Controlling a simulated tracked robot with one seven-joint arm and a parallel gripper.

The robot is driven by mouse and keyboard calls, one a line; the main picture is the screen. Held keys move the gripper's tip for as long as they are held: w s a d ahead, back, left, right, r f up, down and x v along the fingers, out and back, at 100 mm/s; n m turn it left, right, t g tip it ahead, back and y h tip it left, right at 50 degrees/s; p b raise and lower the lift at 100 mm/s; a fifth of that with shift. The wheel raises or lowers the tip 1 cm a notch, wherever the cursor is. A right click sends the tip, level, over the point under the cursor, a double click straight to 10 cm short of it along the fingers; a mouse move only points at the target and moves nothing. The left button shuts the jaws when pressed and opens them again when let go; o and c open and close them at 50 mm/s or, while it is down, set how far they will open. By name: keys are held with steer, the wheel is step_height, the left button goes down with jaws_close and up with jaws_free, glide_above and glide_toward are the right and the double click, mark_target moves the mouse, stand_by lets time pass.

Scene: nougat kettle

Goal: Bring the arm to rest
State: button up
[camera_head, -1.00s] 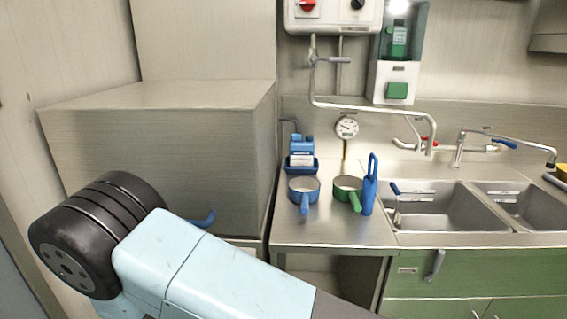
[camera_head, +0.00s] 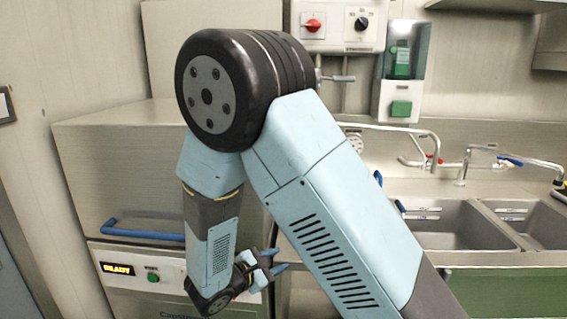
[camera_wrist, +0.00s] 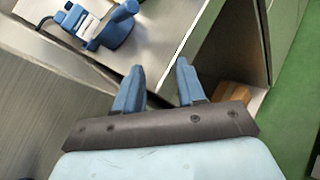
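My arm stands folded in the head view, with its black elbow joint high in front of the steel cabinet and wall controls. The forearm hangs down from it. My gripper (camera_head: 282,259) is low, in front of the cabinet's right side and near the counter's front. In the wrist view my gripper (camera_wrist: 161,66) has its two blue fingers apart with nothing between them. The steel counter (camera_wrist: 165,45) lies beyond the fingertips. The pots on the counter are hidden behind my arm in the head view.
A steel cabinet (camera_head: 110,165) with a blue handle (camera_head: 143,231) and a lit display (camera_head: 117,268) stands at left. Two sinks (camera_head: 440,225) are at right. A blue object (camera_wrist: 108,28) sits on the counter in the wrist view.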

steer(key=s+d+r+m+g+y, duration=0.1)
steer(key=s+d+r+m+g, duration=0.25)
steer(key=d+r+m, duration=0.4)
steer(key=s+d+r+m+g+y, duration=0.2)
steer(key=d+r+m+g, duration=0.25)
steer(key=d, duration=0.65)
steer(key=s+d+r+m+t+y, duration=0.1)
steer(key=s+d+r+m+y, duration=0.2)
steer(key=s+r, duration=0.3)
steer(key=s+d+r+m+t+y, duration=0.1)
steer(key=s+d+r+m+y, duration=0.3)
steer(key=s+r+m, duration=0.2)
steer(key=shift+s+d+r+m+t, duration=0.15)
steer(key=shift+s+r+m+t, duration=0.15)
steer(key=shift+s+r, duration=0.25)
